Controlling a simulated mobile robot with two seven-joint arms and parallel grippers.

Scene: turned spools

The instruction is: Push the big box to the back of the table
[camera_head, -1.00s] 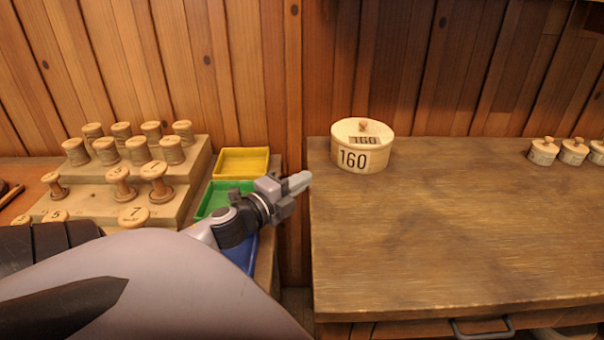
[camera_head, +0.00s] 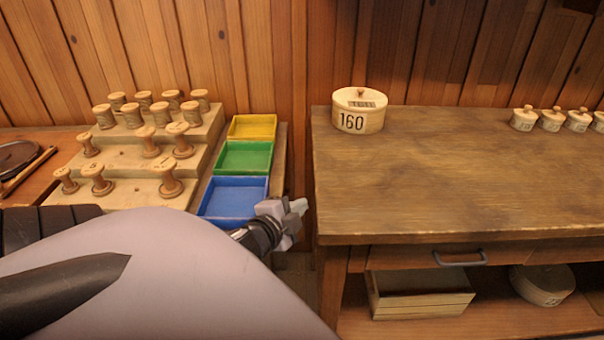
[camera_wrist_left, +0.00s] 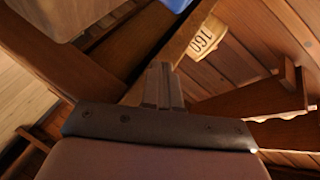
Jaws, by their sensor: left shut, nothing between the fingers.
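The big box (camera_head: 358,112) is a round, pale wooden box with a knobbed lid, marked 160. It stands upright at the back left corner of the wooden table (camera_head: 430,190), close to the plank wall. It also shows in the left wrist view (camera_wrist_left: 207,37), partly cut off by a board edge. My left gripper (camera_head: 297,207) is shut and empty, left of the table's front left corner and well apart from the box. Its closed fingers show in the left wrist view (camera_wrist_left: 162,84). My right gripper is in neither view.
Small lidded boxes (camera_head: 551,120) line the table's back right. Below are a drawer handle (camera_head: 460,259), a wooden crate (camera_head: 420,293) and another round box (camera_head: 543,284). At left, stepped spools (camera_head: 150,140) and blue (camera_head: 233,198), green and yellow trays stand. The tabletop's middle is clear.

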